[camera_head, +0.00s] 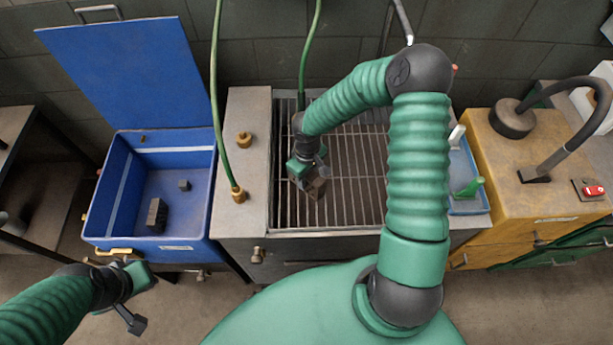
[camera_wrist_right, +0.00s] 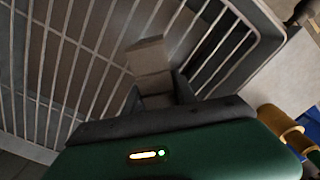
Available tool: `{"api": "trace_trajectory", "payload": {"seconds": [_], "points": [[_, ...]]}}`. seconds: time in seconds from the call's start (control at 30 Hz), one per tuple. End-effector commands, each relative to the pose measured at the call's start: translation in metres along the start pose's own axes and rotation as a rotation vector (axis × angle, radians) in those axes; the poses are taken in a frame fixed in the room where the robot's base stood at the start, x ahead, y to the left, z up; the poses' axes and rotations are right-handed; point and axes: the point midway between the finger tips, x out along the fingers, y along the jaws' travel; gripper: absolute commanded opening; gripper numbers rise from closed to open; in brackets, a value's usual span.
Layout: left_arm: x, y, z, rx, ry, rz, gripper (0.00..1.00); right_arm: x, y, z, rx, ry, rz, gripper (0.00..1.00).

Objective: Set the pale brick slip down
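The pale brick slip (camera_head: 317,188) is a small grey-brown block over the slatted metal grate (camera_head: 350,213) in the head view. In the right wrist view the slip (camera_wrist_right: 148,58) sticks out between the two dark fingers of my right gripper (camera_wrist_right: 160,92), which appears shut on it. My right gripper (camera_head: 311,178) also shows in the head view, above the left part of the grate. Whether the slip touches the bars is unclear.
An open blue bin (camera_head: 100,205) at left holds a dark hollow block (camera_head: 157,215) and a small dark piece (camera_head: 184,185). A green hose (camera_head: 215,100) hangs beside the grate. A blue tray (camera_head: 466,205) and a yellow cabinet (camera_head: 510,190) stand right.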

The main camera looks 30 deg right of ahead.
Motion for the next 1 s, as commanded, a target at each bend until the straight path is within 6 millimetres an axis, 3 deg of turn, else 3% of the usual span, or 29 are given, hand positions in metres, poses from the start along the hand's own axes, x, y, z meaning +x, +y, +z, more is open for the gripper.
{"api": "trace_trajectory", "payload": {"seconds": [0.17,0.53,0.9,1.0], "points": [[0.000,0.000,0.000,0.000,0.000,0.000,0.00,0.000,0.000,-0.001,0.000,-0.001,0.000,0.54],[-0.003,0.000,-0.001,0.000,0.000,0.000,0.00,-0.010,0.001,-0.001,0.002,0.001,0.002,0.54],[-0.010,0.000,-0.002,0.000,0.000,0.000,0.00,-0.100,0.001,-0.001,0.003,0.003,0.003,0.54],[-0.011,0.000,-0.003,0.000,0.000,0.000,0.00,-0.115,0.001,-0.001,0.001,0.002,0.002,0.54]]}}
